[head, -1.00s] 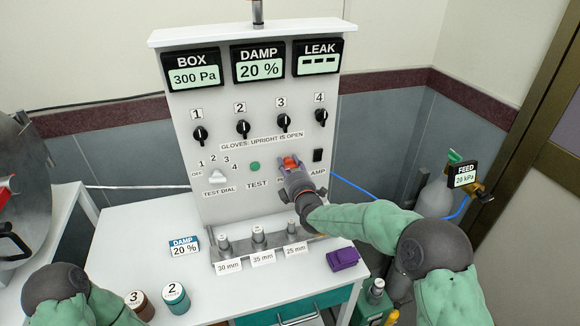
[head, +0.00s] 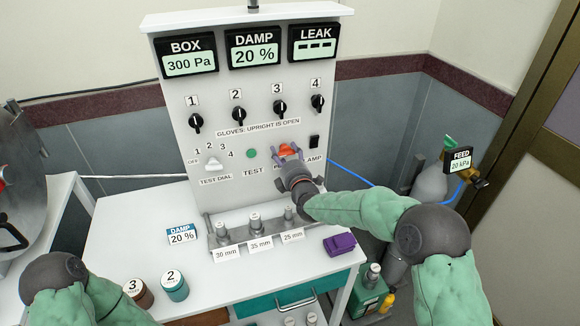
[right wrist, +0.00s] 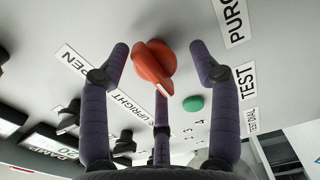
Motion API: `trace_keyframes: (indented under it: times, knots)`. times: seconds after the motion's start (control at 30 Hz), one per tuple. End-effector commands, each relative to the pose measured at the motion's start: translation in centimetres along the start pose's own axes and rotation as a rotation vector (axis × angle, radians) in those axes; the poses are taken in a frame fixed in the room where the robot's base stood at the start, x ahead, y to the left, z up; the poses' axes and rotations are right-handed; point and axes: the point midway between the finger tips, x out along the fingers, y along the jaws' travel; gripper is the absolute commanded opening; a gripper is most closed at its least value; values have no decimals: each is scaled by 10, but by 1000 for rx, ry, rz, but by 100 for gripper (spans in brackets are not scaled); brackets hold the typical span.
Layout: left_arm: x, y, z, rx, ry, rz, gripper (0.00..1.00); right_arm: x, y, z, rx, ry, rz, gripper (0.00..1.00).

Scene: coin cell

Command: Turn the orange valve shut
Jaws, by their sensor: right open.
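The orange valve (head: 285,150) is a round knob with a raised bar handle on the front of the white panel, right of the green TEST button. It shows large in the right wrist view (right wrist: 153,62), its handle slanting there. My right gripper (head: 287,153) is in front of the valve. Its purple fingers are open, one on each side of the knob in the right wrist view (right wrist: 158,50), with a third behind the handle. I see gaps between the side fingers and the knob, and nothing held. My left arm enters at bottom left; its gripper is out of frame.
Black knobs (head: 238,117) sit above the valve, and a test dial (head: 213,164) and green TEST button (head: 251,153) to its left. A black lamp switch (head: 314,142) is close on the right. Below are a metal rack (head: 240,238) and a purple block (head: 339,244).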

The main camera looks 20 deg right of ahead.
Motion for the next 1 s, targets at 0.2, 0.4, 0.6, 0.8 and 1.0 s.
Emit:
trace_keyframes:
  times: [0.2,0.4,0.6,0.8,1.0]
  knots:
    - [0,0,0,0,0,0,40,-32,0,0,0,0,0,62]
    - [0,0,0,0,0,0,40,-66,0,-1,0,1,0,62]
    - [0,0,0,0,0,0,40,-94,0,-1,-1,3,-1,62]
    - [0,0,0,0,0,0,40,-109,-1,-2,-1,4,-1,62]
    - [0,0,0,0,0,0,40,-111,-1,-2,-1,4,0,62]
